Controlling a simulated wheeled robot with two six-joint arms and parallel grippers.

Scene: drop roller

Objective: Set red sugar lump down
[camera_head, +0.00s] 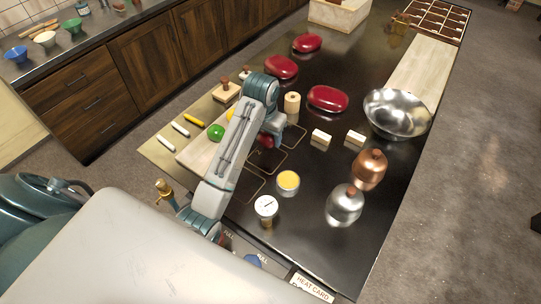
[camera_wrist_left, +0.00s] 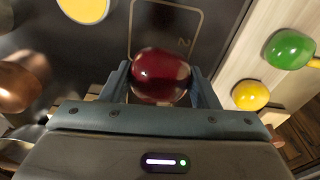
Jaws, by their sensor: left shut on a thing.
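A dark red, glossy, rounded lump (camera_wrist_left: 160,76), the only thing that fits the red sugar lump, sits between the fingers of my left gripper (camera_wrist_left: 162,82) in the left wrist view. The fingers are shut on it from both sides. In the head view my left gripper (camera_head: 270,137) is over the dark worktop, and a bit of the red lump (camera_head: 265,141) shows beside it. The surface below carries thin outlined squares (camera_head: 270,160), one marked 2 in the wrist view. Whether the lump touches the surface is not clear. My right gripper is not in view.
A pale board (camera_head: 196,153) with a green ball (camera_head: 215,131) lies left of the gripper. A wooden cylinder (camera_head: 292,103), a yellow-topped tin (camera_head: 288,182) and a white-topped jar (camera_head: 266,207) stand nearby. A steel bowl (camera_head: 397,112) is at the right.

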